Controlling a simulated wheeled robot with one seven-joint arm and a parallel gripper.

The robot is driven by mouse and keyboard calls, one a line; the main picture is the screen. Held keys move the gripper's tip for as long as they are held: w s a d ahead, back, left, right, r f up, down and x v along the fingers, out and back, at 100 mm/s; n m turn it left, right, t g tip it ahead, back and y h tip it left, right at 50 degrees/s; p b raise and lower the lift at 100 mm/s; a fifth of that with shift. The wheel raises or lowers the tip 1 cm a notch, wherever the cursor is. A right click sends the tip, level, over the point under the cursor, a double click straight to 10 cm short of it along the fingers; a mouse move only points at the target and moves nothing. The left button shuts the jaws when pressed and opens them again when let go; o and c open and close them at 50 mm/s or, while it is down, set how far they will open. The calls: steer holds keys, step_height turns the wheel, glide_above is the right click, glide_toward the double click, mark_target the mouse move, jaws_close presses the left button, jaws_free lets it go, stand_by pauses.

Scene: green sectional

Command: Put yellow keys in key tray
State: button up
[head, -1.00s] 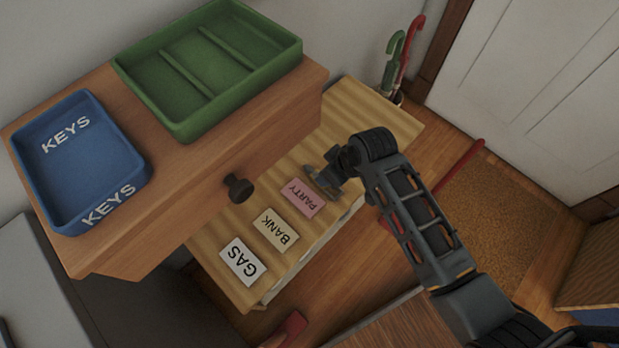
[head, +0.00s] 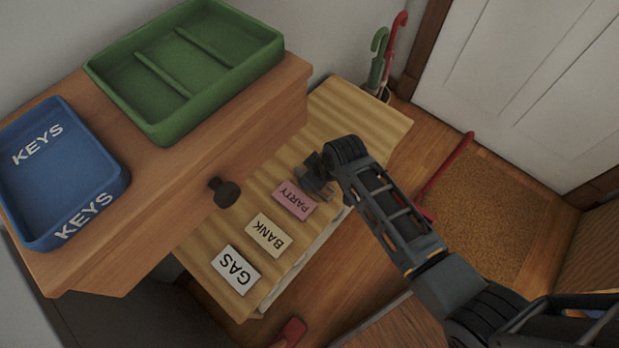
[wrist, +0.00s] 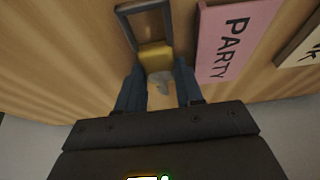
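The blue key tray (head: 118,190), marked KEYS, sits on the upper wooden surface at the left in the head view and looks empty. My gripper (head: 316,178) is low over the striped table, beside the pink PARTY card. In the wrist view, a yellow piece with a grey frame, likely the yellow keys (wrist: 155,57), lies at the fingertips, with a pale part between the fingers. My gripper (wrist: 158,75) has its fingers apart on either side of it. Whether they press on it is not clear. In the head view my gripper hides the keys.
A green divided tray (head: 185,70) stands beside the key tray. The upper cabinet's dark knob (head: 224,193) juts out near my arm. The BANK card (head: 268,235) and GAS card (head: 236,270) lie on the striped table (head: 365,115). Umbrellas (head: 385,60) stand behind its far end.

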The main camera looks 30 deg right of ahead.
steer(key=c, duration=0.6)
steer(key=shift+r, duration=0.1)
